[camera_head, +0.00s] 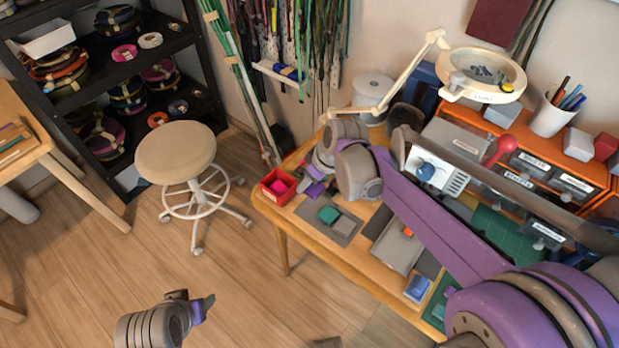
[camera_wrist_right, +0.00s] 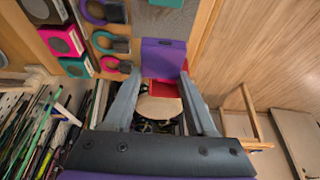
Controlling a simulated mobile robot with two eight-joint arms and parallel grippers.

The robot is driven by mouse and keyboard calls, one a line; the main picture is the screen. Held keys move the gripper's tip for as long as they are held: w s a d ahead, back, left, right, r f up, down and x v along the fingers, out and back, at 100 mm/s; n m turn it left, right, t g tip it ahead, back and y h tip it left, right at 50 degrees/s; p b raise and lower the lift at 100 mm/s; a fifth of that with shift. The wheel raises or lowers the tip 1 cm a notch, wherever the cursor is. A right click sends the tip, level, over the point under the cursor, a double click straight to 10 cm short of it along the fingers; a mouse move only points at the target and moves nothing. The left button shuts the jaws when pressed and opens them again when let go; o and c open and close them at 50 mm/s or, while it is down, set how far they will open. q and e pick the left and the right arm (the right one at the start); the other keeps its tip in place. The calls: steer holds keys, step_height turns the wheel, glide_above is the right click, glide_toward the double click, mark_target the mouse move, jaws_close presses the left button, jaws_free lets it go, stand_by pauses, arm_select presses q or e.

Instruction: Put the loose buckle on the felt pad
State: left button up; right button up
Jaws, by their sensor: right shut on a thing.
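My right gripper (camera_wrist_right: 163,76) is shut on a purple block-like thing (camera_wrist_right: 163,56), which looks like the buckle; it spans the gap between the fingertips. In the head view this gripper (camera_head: 314,186) is over the table's left end, between the red tray and the grey felt pad (camera_head: 345,232). Its fingertips are small and partly hidden there. A teal piece (camera_head: 328,214) lies on the pad. The pad also shows at the top of the right wrist view (camera_wrist_right: 170,20). My left gripper (camera_head: 203,306) is over the floor, away from the table, its opening unclear.
A red tray (camera_head: 267,196) with a pink piece stands at the table's left corner. A grey tray (camera_head: 397,250) and blue block (camera_head: 418,288) lie right of the pad. A magnifier lamp (camera_head: 482,76) and orange drawer unit stand behind. A stool (camera_head: 175,152) is left of the table.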

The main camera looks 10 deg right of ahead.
mark_target(305, 202)
steer(key=shift+f+b, duration=2.35)
steer(key=shift+f, duration=1.4)
steer(key=shift+w+f, duration=0.1)
steer(key=shift+f, duration=0.2)
steer(key=o, duration=1.2)
steer(key=p+v, duration=0.2)
steer(key=v, duration=0.9)
steer(key=s+d+r+m+t+h+p, duration=0.1)
steer(key=s+m+p, duration=0.6)
steer(key=s, duration=1.1)
step_height(305, 202, up, 2)
steer(key=d+h+p, duration=0.1)
steer(key=d+p, duration=0.1)
steer(key=p, duration=0.1)
steer(key=shift+s+r+m+t+h, duration=0.2)
steer(key=shift+r+m+t+h, duration=0.1)
steer(key=shift+t+h, duration=0.1)
